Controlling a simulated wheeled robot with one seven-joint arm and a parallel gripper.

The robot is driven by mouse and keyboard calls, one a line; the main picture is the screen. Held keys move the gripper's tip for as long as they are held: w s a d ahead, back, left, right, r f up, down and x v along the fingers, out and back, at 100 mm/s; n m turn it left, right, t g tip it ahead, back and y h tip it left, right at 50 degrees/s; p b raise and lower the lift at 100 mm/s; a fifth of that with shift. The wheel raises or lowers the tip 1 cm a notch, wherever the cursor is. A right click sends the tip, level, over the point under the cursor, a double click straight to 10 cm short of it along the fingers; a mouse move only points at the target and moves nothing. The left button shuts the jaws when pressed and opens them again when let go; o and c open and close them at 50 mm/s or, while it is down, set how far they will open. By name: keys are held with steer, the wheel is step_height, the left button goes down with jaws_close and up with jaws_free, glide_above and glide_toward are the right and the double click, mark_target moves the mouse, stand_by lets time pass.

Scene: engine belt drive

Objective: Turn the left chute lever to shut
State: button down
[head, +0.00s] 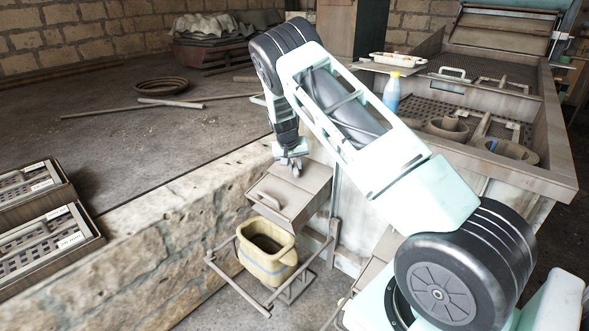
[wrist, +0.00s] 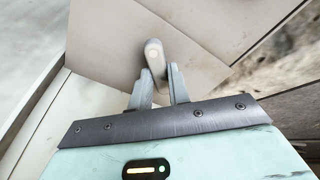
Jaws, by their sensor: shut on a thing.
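In the wrist view the chute lever (wrist: 153,52) is a grey, round-ended bar that stands out from a plain plate of the chute. My gripper (wrist: 159,82) has its two grey fingers shut on the lower part of the lever, one on each side. In the head view my gripper (head: 292,160) is at the upper edge of the grey-brown chute (head: 303,190), above the yellow bucket. The lever is too small and too covered by the gripper there to make out its angle.
The yellow bucket (head: 267,262) sits in a frame under the chute, beside a low stone wall (head: 150,225). A trough bench (head: 555,178) with a blue bottle (head: 391,92) and brown parts stands right. Labelled crates (head: 42,245) lie left. The floor behind the wall is mostly open.

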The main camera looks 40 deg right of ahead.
steer(key=n+b, duration=0.1)
steer(key=n, duration=0.3)
steer(key=shift+n+y, duration=0.3)
steer(key=n, duration=0.4)
steer(key=shift+r+b, duration=0.1)
steer(key=shift+b, duration=0.25)
steer(key=shift+n, duration=0.3)
steer(key=c, duration=1.3)
jaws_free()
steer(key=b+v, duration=0.1)
steer(key=v, duration=0.4)
steer(key=b+v, duration=0.1)
steer(key=v, duration=1.1)
steer(key=shift+s+d+r+b, duration=0.15)
steer(key=shift+d+r+b, duration=0.1)
steer(key=shift+b, duration=0.15)
